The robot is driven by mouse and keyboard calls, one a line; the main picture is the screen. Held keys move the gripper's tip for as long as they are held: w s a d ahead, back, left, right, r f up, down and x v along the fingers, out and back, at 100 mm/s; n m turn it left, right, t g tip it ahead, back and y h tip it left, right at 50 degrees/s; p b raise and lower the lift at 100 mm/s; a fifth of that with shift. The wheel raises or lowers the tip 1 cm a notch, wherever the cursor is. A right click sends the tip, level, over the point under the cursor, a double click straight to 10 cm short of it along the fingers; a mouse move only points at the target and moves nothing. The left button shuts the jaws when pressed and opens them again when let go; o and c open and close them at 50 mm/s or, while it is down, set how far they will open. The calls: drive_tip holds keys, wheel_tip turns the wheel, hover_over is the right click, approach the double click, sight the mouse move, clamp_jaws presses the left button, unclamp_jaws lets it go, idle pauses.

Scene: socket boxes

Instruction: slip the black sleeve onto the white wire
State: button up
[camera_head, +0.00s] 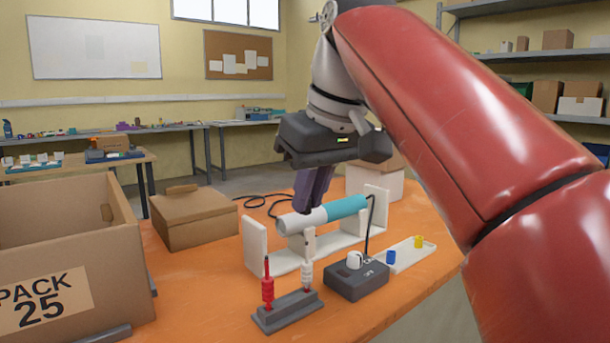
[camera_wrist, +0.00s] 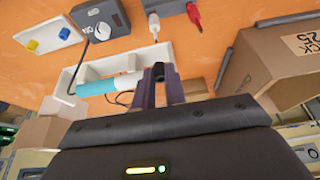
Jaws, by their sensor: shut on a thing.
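My gripper (camera_wrist: 160,82) has purple fingers and is shut on a small black sleeve (camera_wrist: 158,71), which sits between the fingertips in the wrist view. In the head view my gripper (camera_head: 310,200) points down at the white and teal cylinder; the sleeve cannot be made out there. The white wire (camera_head: 307,274) stands upright in a dark grey block (camera_head: 288,312), beside a red wire (camera_head: 267,285). In the wrist view the white wire (camera_wrist: 154,24) is beyond the fingertips, clearly apart from the sleeve. No sleeve shows on the white wire.
The white and teal cylinder (camera_head: 345,207) lies on a white stand (camera_head: 256,246). A dark box with a white knob (camera_head: 358,281) is right of the wires. A tray (camera_head: 408,255) holds blue and yellow pieces. An open carton (camera_head: 125,235) stands left, a closed one (camera_head: 195,217) behind.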

drive_tip(key=shift+f+b, duration=0.7)
drive_tip(key=shift+f, duration=0.95)
drive_tip(key=shift+s+d+f, duration=0.1)
drive_tip(key=shift+s+f, duration=0.05)
drive_tip(key=shift+f+b, duration=1.1)
drive_tip(key=shift+f, duration=0.35)
drive_tip(key=o, duration=1.2)
